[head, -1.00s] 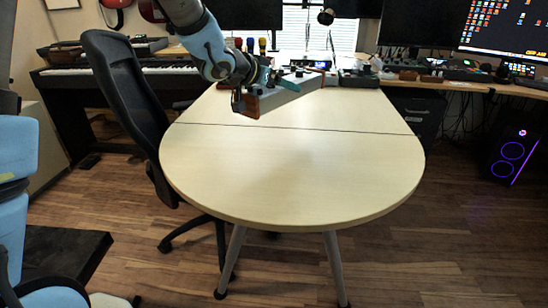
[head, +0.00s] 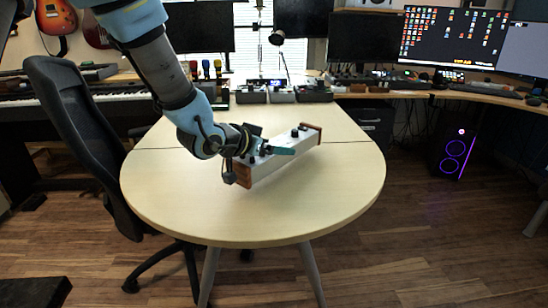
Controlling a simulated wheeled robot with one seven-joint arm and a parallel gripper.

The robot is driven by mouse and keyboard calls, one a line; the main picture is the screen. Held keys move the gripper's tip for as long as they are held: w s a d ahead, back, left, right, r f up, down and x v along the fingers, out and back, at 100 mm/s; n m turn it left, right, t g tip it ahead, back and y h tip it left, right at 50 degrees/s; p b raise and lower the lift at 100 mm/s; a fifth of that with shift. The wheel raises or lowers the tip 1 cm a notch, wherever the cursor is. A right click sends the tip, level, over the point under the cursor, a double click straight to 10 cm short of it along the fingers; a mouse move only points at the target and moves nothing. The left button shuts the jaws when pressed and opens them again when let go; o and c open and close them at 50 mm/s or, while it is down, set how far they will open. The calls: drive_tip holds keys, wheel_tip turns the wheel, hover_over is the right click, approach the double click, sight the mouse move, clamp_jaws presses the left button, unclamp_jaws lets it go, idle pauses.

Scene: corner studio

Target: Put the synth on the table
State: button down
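The synth (head: 285,165) is a long white box with brown wooden ends and dark knobs. It is over the middle of the pale wooden table (head: 310,200), slanting from lower left to upper right. My gripper (head: 266,149) reaches in from the upper left and is shut on the synth near its left half. A blue finger lies across the top of it. The far finger is hidden. I cannot tell whether the synth's underside touches the table.
The table's front half is bare around the synth. Several small devices (head: 282,95) stand at its far end. A black office chair (head: 75,125) is close to the left edge. A desk with monitors (head: 450,38) and a computer tower (head: 455,150) are at the right.

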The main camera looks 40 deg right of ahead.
sight(242, 162)
drive_tip(key=shift+f, duration=1.25)
drive_tip(key=shift+f, duration=0.1)
unclamp_jaws()
drive_tip(key=v, duration=1.2)
drive_tip(key=shift+w, duration=0.1)
